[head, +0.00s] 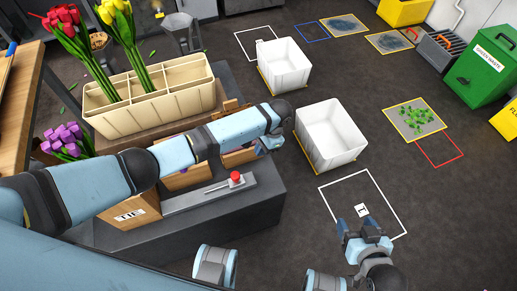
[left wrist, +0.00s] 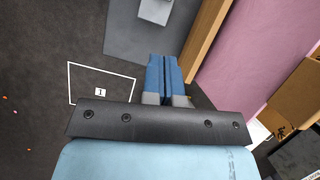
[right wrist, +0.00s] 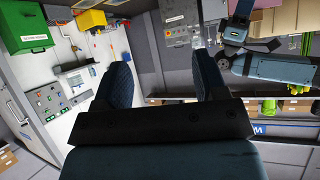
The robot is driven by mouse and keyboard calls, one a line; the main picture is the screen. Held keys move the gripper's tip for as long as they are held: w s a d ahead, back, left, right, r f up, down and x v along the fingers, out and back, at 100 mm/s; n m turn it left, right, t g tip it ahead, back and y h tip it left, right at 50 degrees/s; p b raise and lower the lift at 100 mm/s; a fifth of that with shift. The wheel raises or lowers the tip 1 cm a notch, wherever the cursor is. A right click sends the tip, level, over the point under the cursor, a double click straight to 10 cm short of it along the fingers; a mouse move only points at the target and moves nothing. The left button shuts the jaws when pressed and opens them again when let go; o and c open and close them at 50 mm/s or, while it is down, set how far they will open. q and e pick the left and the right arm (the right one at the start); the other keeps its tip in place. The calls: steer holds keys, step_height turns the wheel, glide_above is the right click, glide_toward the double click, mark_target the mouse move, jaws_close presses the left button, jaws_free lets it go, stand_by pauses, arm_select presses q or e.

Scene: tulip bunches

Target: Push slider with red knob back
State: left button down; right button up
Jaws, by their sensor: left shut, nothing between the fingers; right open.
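The slider's red knob (head: 235,178) stands up from a slot in a grey slider housing (head: 210,195) on the dark grey bench. The knob is near the right end of the slot. My left gripper (head: 270,145) is beyond the knob and to its right in the head view, apart from it. Its blue fingers are pressed together and empty in the left wrist view (left wrist: 166,77). The knob does not show in that view. My right gripper (head: 365,227) is open and empty over the floor at the lower right; its spread fingers also show in the right wrist view (right wrist: 165,85).
A wooden box labelled "TIE" (head: 130,214) stands at the housing's left end. A beige divided bin (head: 150,105) with red and yellow tulips stands behind my left arm. White crates (head: 332,135) stand on the floor to the right. The floor around my right gripper is clear.

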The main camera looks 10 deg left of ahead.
mark_target(236, 179)
arm_select(q)
steer(key=s+a+f, duration=0.1)
steer(key=f, duration=0.1)
steer(key=s+a+f, duration=0.1)
steer(key=f, duration=0.1)
steer(key=s+a+f+b, duration=0.1)
steer(key=a+f, duration=0.1)
steer(key=shift+s+f, duration=0.3)
steer(key=shift+s+a, duration=0.35)
arm_select(e)
steer(key=shift+a+f, duration=0.15)
steer(key=shift+f, duration=0.05)
steer(key=shift+f, duration=0.1)
arm_select(q)
steer(key=shift+a, duration=0.1)
